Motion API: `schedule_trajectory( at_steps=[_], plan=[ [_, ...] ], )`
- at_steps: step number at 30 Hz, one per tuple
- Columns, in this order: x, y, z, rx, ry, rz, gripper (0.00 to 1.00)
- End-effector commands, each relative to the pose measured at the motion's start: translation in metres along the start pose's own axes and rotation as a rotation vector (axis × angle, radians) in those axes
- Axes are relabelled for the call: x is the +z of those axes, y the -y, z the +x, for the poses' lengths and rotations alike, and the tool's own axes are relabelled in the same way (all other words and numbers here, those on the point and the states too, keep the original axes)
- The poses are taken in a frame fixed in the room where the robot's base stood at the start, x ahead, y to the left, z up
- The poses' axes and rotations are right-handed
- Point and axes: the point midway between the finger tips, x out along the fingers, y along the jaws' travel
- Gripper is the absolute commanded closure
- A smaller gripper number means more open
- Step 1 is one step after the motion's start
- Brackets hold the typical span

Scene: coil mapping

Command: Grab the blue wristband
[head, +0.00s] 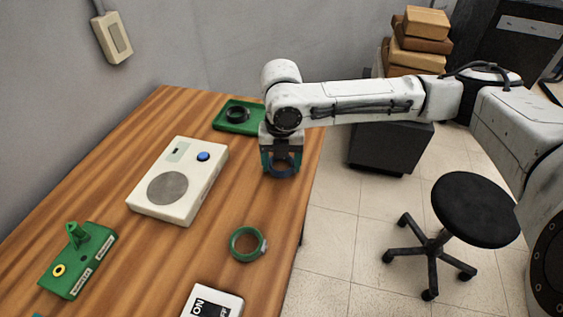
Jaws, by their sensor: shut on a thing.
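The blue wristband (281,170) is a dark blue ring at the right side of the wooden table. My gripper (280,163) points down around it, with teal fingers on either side, and is shut on it. The fingers hide part of the band. I cannot tell whether the band touches the tabletop or hangs just above it.
A green wristband (233,245) lies nearer on the wooden table (180,250). A green tray with a dark ring (222,126) is behind my gripper. A white device with a blue button (203,156), a green stand (90,262) and an ON/OFF box (232,300) are left and near. A black stool (470,205) stands right.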

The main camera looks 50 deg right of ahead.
Motion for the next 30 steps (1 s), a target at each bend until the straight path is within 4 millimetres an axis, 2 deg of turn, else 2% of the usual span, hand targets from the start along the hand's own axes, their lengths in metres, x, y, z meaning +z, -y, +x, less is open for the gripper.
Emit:
schedule_trajectory(
  at_steps=[5,8,16,21,23,30],
  plan=[
    [0.001,0.0,-0.014,0.002,0.003,-0.001,0.6],
    [0.001,0.0,-0.032,0.003,0.004,0.0,0.6],
    [-0.045,0.028,-0.093,0.002,0.004,-0.003,0.6],
    [-0.083,0.049,-0.109,0.002,0.003,-0.003,0.6],
    [-0.086,0.051,-0.118,0.0,-0.002,0.002,0.6],
    [-0.098,0.058,-0.126,0.0,-0.003,0.001,0.6]
  ],
)
